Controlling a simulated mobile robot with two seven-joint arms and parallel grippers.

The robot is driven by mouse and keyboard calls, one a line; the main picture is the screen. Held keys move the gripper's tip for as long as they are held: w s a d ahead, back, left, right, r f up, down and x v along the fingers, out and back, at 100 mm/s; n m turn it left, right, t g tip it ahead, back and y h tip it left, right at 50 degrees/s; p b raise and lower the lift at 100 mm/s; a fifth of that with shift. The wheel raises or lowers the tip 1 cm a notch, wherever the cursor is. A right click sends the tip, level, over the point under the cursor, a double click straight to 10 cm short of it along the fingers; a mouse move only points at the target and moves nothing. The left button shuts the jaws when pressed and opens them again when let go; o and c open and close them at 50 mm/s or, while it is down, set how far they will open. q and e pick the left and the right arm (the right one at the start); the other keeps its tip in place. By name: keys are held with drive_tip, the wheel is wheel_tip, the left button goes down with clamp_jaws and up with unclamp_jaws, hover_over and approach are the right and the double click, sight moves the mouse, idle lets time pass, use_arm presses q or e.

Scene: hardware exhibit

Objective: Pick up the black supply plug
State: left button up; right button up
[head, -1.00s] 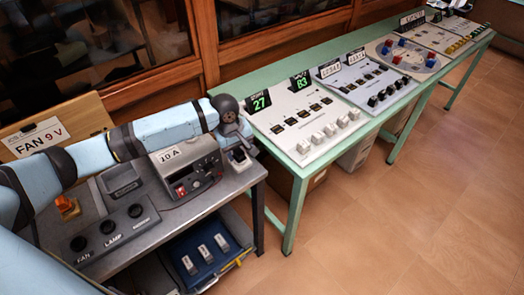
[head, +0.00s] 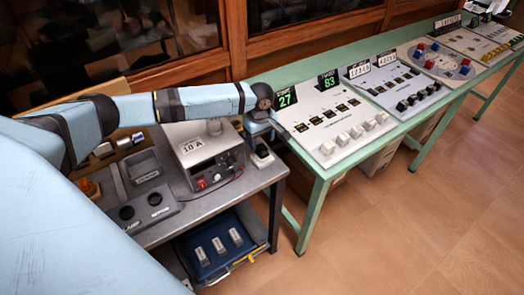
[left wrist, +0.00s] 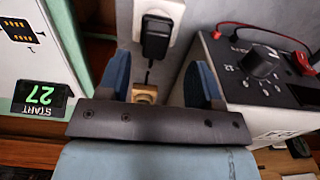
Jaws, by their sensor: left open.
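The black supply plug (left wrist: 156,38) sits in a pale socket block (left wrist: 176,12) in the left wrist view. A dark cable runs from it toward a small brass-coloured piece (left wrist: 145,93). My left gripper (left wrist: 160,65) is open, with its two blue-padded fingers on either side of the line to the plug. The plug lies just beyond the fingertips, and nothing is held. In the head view my left gripper (head: 259,128) points down above the socket block (head: 262,159) at the right end of the grey bench; the plug there is small and partly hidden. My right gripper is out of view.
A grey power unit (head: 208,157) marked 10 A stands close left of the socket block. The green table (head: 318,170) with the sloped 27/83 panel (head: 335,120) is close on the right. A blue tray (head: 215,245) is on the shelf below. The floor at right is clear.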

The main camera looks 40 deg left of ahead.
sight(262, 147)
use_arm(q)
drive_tip(key=f, duration=0.5)
drive_tip(key=shift+w+d, duration=0.1)
drive_tip(key=shift+w, duration=0.15)
drive_tip(key=shift+r, duration=0.1)
clamp_jaws()
wheel_tip(262, 147, up, 20)
idle(0.3)
